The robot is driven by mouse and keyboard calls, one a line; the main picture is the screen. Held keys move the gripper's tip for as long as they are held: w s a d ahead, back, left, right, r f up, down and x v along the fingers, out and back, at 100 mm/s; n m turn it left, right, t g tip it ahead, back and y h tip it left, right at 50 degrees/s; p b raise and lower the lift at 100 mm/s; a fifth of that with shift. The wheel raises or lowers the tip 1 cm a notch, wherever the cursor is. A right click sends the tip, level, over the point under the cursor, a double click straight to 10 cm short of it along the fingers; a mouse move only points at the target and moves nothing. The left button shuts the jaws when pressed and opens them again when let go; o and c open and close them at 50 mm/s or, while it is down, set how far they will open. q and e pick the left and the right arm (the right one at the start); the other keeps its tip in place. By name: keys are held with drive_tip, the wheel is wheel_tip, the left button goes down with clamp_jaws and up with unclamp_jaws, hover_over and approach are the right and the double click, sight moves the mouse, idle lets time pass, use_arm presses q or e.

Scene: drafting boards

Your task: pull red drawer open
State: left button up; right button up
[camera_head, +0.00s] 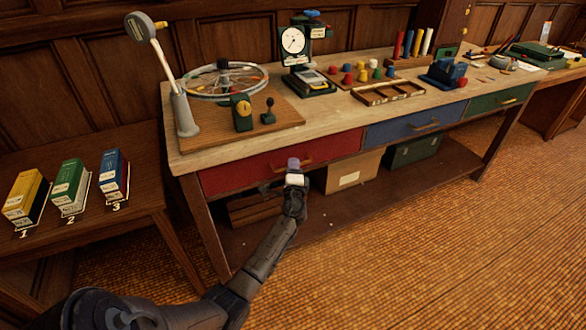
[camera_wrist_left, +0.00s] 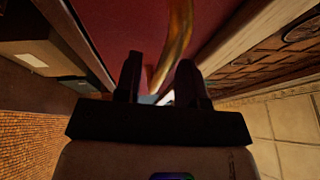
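The red drawer (camera_head: 240,176) is at the left of the long bench's front, and its face looks flush with the bench. Its brass handle (camera_head: 307,161) is partly hidden behind my left gripper (camera_head: 293,166). In the left wrist view, the red drawer front (camera_wrist_left: 110,25) fills the upper middle and the curved brass handle (camera_wrist_left: 180,35) runs down between the fingers. My left gripper's two fingers (camera_wrist_left: 158,85) stand apart, with a gap visible around the handle. Whether either finger touches it I cannot tell. My right gripper is in neither view.
A blue drawer (camera_head: 405,128) and a green drawer (camera_head: 500,100) are to the right. A cardboard box (camera_head: 350,172) and a dark green case (camera_head: 412,150) stand on the shelf below. A side table (camera_head: 120,150) with numbered boxes is at left. The floor (camera_head: 430,240) in front is clear.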

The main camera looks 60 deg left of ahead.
use_arm(q)
drive_tip(key=shift+w+a, duration=0.2)
drive_tip(key=shift+a, duration=0.2)
drive_tip(key=shift+c, duration=0.3)
clamp_jaws()
drive_tip(key=shift+d, duration=0.1)
